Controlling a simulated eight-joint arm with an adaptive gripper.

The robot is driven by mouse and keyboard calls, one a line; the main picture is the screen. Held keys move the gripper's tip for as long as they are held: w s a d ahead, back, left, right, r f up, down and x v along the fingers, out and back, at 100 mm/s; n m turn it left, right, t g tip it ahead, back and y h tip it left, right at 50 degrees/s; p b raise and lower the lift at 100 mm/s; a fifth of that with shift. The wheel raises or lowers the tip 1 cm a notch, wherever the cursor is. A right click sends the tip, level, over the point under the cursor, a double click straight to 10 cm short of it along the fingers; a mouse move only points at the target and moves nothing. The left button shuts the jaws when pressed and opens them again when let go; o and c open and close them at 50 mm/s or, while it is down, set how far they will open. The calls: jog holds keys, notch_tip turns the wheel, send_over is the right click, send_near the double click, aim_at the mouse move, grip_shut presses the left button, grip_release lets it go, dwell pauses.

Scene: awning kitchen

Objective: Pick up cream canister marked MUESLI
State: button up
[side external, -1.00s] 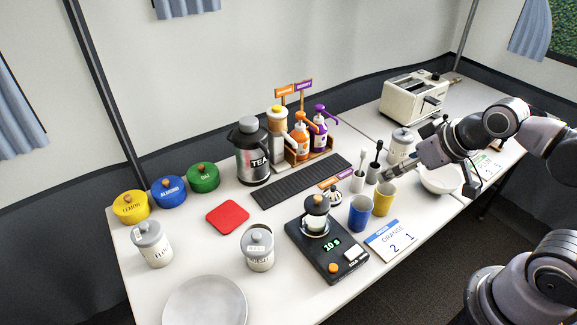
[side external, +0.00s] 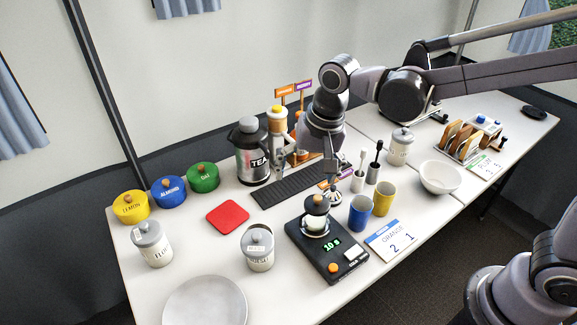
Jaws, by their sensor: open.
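My gripper (side external: 306,165) is open and empty. It points down above the black slatted mat, behind and to the right of the MUESLI canister and well apart from it. A similar canister, apparently marked FLOUR (side external: 152,248), stands to the left. A third cream canister (side external: 399,148) stands at the right back; its label is unreadable.
A black scale (side external: 328,258) with a jar is right of the MUESLI canister. A plate (side external: 205,302) lies front left, a red pad (side external: 228,217) behind left. A TEA flask (side external: 252,150) and syrup bottles stand near my gripper. Blue (side external: 360,212) and yellow cups stand right.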

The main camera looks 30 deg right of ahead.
aim_at(260, 246)
jog(key=a+f+m, duration=0.1)
jog(key=a+f, duration=0.1)
jog(key=a, duration=0.1)
jog(key=w+a+f+m+g, duration=0.1)
jog(key=a+f, duration=0.2)
jog(key=a, duration=0.1)
jog(key=a+f+m+g, duration=0.1)
jog(key=a+f, duration=0.1)
jog(key=a, duration=0.1)
jog(key=shift+w+a+f+h, duration=0.25)
jog(key=shift+w+a+h, duration=0.05)
jog(key=shift+a+h, duration=0.1)
jog(key=shift+a+f, duration=0.1)
jog(key=shift+f, duration=0.15)
notch_tip(260, 246, down, 11)
jog(key=shift+a+r, duration=0.1)
jog(key=shift+r, duration=0.05)
jog(key=shift+c, duration=0.3)
